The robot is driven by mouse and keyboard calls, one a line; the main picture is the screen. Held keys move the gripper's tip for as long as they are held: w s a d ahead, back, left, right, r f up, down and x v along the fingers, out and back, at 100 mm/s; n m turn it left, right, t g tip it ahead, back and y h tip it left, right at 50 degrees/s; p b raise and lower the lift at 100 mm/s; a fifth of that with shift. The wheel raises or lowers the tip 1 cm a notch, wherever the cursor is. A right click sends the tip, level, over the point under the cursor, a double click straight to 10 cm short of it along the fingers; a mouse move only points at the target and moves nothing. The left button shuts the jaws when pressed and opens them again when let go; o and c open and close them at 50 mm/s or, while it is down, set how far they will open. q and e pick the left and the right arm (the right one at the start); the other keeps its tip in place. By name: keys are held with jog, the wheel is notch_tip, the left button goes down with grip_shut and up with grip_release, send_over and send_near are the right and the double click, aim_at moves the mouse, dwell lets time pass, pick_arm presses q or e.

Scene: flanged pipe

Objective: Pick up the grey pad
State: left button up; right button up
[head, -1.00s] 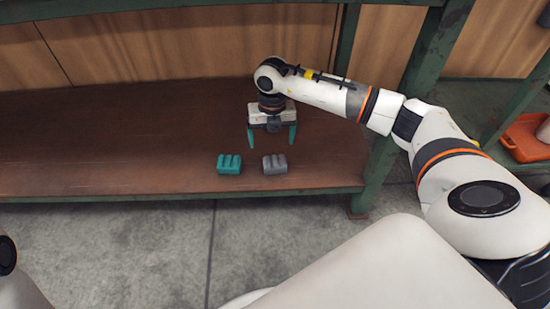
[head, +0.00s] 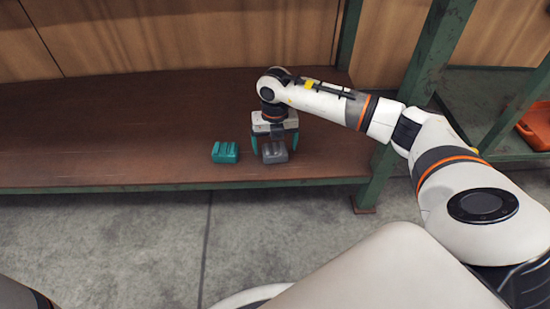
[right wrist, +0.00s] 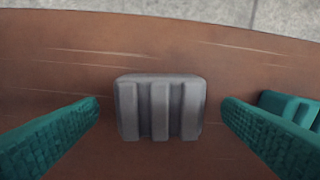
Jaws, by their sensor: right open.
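The grey pad (head: 275,152) lies on the brown shelf near its front edge. In the right wrist view the ribbed grey pad (right wrist: 160,108) sits between two teal fingertips, with a gap on each side. My right gripper (head: 275,148) is open and low over the pad, its fingers to either side of it. The right gripper's fingers also show in the right wrist view (right wrist: 160,110). My left gripper is not in view.
A teal pad (head: 225,152) lies just left of the grey pad; part of it shows behind a finger in the right wrist view (right wrist: 290,105). The brown shelf (head: 110,135) is clear to the left. A green post (head: 385,165) stands to the right, with an orange bin (head: 537,128) beyond.

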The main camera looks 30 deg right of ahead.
notch_tip(320, 180, down, 2)
jog(key=shift+f+b, duration=0.25)
jog(key=shift+b, duration=0.25)
jog(key=shift+r, duration=0.15)
jog(key=shift+c, duration=0.6)
jog(key=c, duration=0.9)
jog(key=shift+c, duration=0.2)
